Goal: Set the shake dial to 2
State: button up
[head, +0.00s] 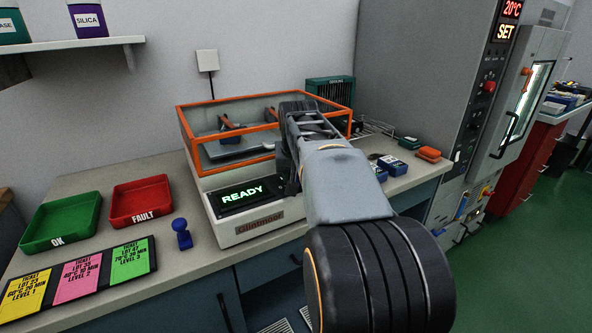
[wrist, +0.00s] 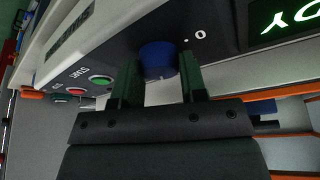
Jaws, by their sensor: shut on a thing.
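The shake dial is a round blue knob (wrist: 158,57) on the dark front panel of the bench machine (head: 262,222), seen upside down in the wrist view. My gripper (wrist: 160,72) has its two dark green fingers on either side of the knob and is shut on it. A white dot and a 0 (wrist: 199,35) are printed beside the knob. Its other marks and its pointer cannot be made out. In the head view my arm hides the dial and the fingers. The machine's display (head: 243,196) reads READY in green.
A green button (wrist: 101,79) and a red button (wrist: 76,91) sit near the dial. The machine has an orange-framed clear cover (head: 238,154). A green tray (head: 62,222), a red tray (head: 141,202), ticket cards (head: 76,278) and a blue knobbed object (head: 181,233) stand left.

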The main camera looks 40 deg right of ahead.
jog(key=shift+m, duration=0.6)
jog(key=o, duration=0.9)
jog(key=p+v, duration=0.4)
jog(key=v, duration=1)
jog(key=shift+w+a, duration=0.15)
jog(key=shift+a, duration=0.05)
jog(key=shift+f, duration=0.1)
